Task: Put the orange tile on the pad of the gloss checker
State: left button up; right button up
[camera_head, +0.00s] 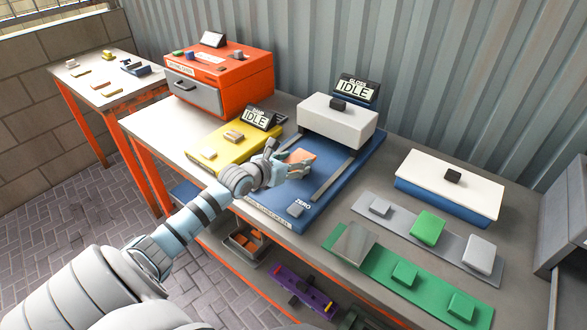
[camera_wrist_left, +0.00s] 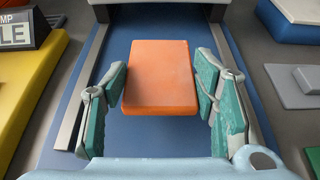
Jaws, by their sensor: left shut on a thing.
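The orange tile (camera_head: 301,156) is between the green-padded fingers of my left gripper (camera_head: 289,168). In the left wrist view the tile (camera_wrist_left: 159,78) lies flat, with a finger at each side; the gripper (camera_wrist_left: 163,100) is shut on it. The tile is over the blue base of the gloss checker (camera_head: 322,187), between its two grey rails and in front of its white hood (camera_head: 339,121). I cannot tell whether the tile touches the base. The gloss display (camera_head: 357,90) reads IDLE. My right gripper is out of view.
A yellow device (camera_head: 216,153) with an IDLE display stands just left of the checker. An orange drawer cabinet (camera_head: 221,78) is behind it. To the right are a white-lidded blue box (camera_head: 449,186), a grey strip (camera_head: 391,224) and a green strip (camera_head: 378,267) with blocks.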

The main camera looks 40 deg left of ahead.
pick_arm(q)
jog(key=shift+f, duration=0.8)
jog(key=shift+f, duration=0.15)
jog(key=o, duration=1.2)
jog(key=shift+c, duration=0.2)
